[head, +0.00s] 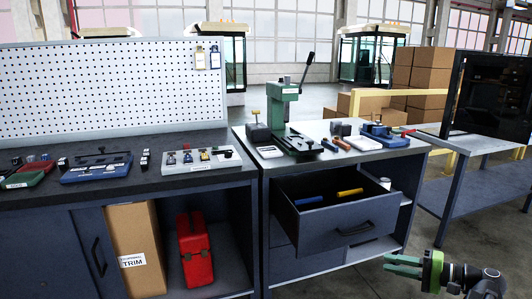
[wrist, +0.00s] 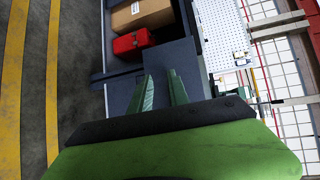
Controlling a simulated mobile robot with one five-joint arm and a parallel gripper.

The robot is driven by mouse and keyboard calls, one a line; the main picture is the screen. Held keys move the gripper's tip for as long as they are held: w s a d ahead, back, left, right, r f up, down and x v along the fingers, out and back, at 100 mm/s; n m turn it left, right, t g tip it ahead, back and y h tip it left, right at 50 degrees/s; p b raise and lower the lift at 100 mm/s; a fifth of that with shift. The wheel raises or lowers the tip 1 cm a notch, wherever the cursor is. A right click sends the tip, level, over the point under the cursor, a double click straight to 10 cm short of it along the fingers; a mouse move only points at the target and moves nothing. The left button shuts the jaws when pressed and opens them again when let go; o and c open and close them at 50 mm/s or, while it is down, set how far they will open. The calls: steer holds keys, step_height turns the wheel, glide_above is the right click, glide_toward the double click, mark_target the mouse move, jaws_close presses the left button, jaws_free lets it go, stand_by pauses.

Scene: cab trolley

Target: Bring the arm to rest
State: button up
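My gripper (head: 388,265) shows at the lower right of the head view, held out to the left over the floor in front of the drawer cabinet. Its green fingers also show in the wrist view (wrist: 162,82), with a clear gap between them and nothing held. The gripper touches nothing that I can see. My arm runs from it to the bottom right corner of the head view.
An open drawer (head: 340,210) with a blue and a yellow item juts out near the gripper. The workbench (head: 100,192) with a red case (head: 195,252) below is at left. A side table (head: 485,190) stands right. The floor between is clear.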

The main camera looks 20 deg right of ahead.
steer(key=w+a+f+n+g+y, duration=0.1)
steer(key=w+a+f+n+g, duration=0.2)
steer(key=a, duration=0.6)
steer(key=w+a+f+n+g+y, duration=0.1)
steer(key=w+a+g, duration=0.1)
steer(key=w+a, duration=0.5)
steer(key=w+a+f+n+g, duration=0.2)
steer(key=a+g, duration=0.1)
steer(key=a, duration=0.8)
steer(key=s+a+f+n+g+h, duration=0.1)
steer(key=a+f+n+g+h, duration=0.25)
steer(key=a+f, duration=0.45)
steer(key=s+a+f+n+g+h, duration=0.2)
steer(key=a+f+h, duration=0.15)
steer(key=a, duration=0.75)
steer(key=w+d+f+h, duration=0.1)
steer(key=d+f+h, duration=0.1)
steer(key=d+h, duration=0.45)
step_height(320, 180, up, 29)
steer(key=d+y+p, duration=0.1)
steer(key=p, duration=2.8)
steer(key=shift+w+t+y, duration=0.2)
steer(key=shift+t+y, duration=0.15)
steer(key=shift+t, duration=0.1)
steer(key=shift+d, duration=0.1)
steer(key=shift+r, duration=0.1)
